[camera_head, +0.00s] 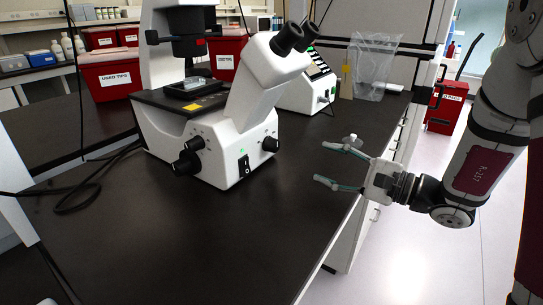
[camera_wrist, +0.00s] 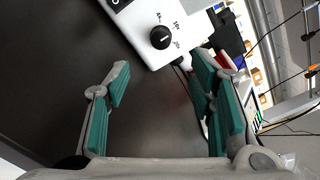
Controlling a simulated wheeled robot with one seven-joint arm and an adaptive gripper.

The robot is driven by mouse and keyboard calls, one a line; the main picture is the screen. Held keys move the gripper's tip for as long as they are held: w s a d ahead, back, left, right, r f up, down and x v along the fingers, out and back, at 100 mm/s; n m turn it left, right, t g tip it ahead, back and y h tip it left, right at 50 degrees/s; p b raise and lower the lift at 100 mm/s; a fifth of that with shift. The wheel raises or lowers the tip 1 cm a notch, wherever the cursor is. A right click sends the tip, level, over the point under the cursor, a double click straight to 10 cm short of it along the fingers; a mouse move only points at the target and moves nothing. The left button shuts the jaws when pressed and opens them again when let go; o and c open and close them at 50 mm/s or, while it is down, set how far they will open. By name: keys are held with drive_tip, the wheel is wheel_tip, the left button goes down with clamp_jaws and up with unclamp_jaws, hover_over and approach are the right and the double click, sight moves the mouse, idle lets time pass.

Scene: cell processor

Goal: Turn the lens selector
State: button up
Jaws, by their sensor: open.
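The lens selector (camera_wrist: 161,38) is a round black knob with a white pointer line, on the white microscope base. Magnification marks are printed around it in the wrist view. In the head view the knob (camera_head: 269,144) sits on the right-hand face of the white microscope (camera_head: 222,150), beside a black switch (camera_head: 243,165). My gripper (camera_head: 328,164) is open and empty, to the right of the knob and clearly apart from it, over the right part of the bench. In the wrist view the knob shows beyond the gap between my green-padded fingers (camera_wrist: 163,66).
The black bench (camera_head: 250,235) is clear between my gripper and the microscope. A second white device (camera_head: 305,92) and a clear bag (camera_head: 373,65) stand behind. Red bins (camera_head: 110,80) are at the back left. Black cables (camera_head: 85,185) lie left of the microscope.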

sight(277, 147)
drive_tip(key=x, duration=1.3)
drive_tip(key=shift+w+a, duration=0.25)
drive_tip(key=shift+w, duration=0.05)
drive_tip(key=shift+c, duration=0.5)
drive_tip(key=c, duration=1.1)
